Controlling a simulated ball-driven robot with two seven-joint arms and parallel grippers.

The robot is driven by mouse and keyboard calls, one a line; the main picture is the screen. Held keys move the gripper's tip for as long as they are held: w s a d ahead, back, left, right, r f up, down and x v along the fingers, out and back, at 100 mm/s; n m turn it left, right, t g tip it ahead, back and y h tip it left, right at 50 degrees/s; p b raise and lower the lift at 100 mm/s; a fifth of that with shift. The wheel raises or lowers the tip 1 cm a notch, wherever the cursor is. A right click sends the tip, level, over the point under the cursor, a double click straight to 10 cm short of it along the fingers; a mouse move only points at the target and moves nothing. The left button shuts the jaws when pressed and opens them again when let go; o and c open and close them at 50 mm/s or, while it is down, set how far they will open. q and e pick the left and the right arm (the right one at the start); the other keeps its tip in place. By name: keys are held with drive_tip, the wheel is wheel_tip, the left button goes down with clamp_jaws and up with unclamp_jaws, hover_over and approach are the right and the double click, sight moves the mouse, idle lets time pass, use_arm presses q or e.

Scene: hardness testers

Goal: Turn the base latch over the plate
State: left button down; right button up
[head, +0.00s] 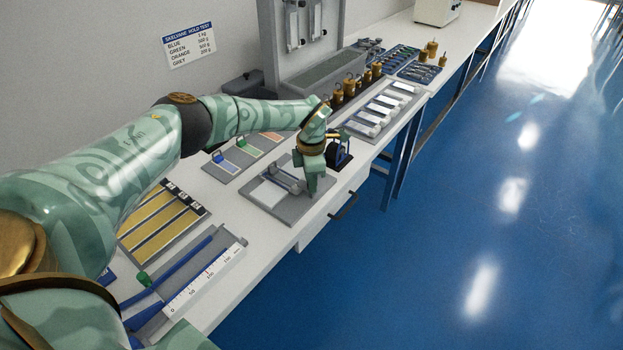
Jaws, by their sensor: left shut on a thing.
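A grey base (262,204) lies on the white bench with a pale flat plate (270,193) on it. A grey bar-like piece (286,180) lies slantwise along the plate's far right side. I take it for the base latch, but cannot be sure. My left gripper (312,191) points down at the right end of the base, beside that bar. It is shut on a small part there; the fingers hide what they hold, most likely the latch's end. My right gripper is not in view.
A small dark stand (340,152) is close behind my left gripper. Colored strips (240,155), a yellow-striped tray (160,222) and a ruler fixture (205,278) lie to the left. Brass weights (350,86) and a tray of pale bars (380,112) stand farther back. The bench's front edge is near.

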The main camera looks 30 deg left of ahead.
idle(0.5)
use_arm(q)
drive_tip(key=c, duration=1.3)
unclamp_jaws()
drive_tip(key=shift+o, duration=0.2)
drive_tip(key=shift+r, duration=0.1)
wheel_tip(320, 180, up, 16)
drive_tip(key=p, duration=0.4)
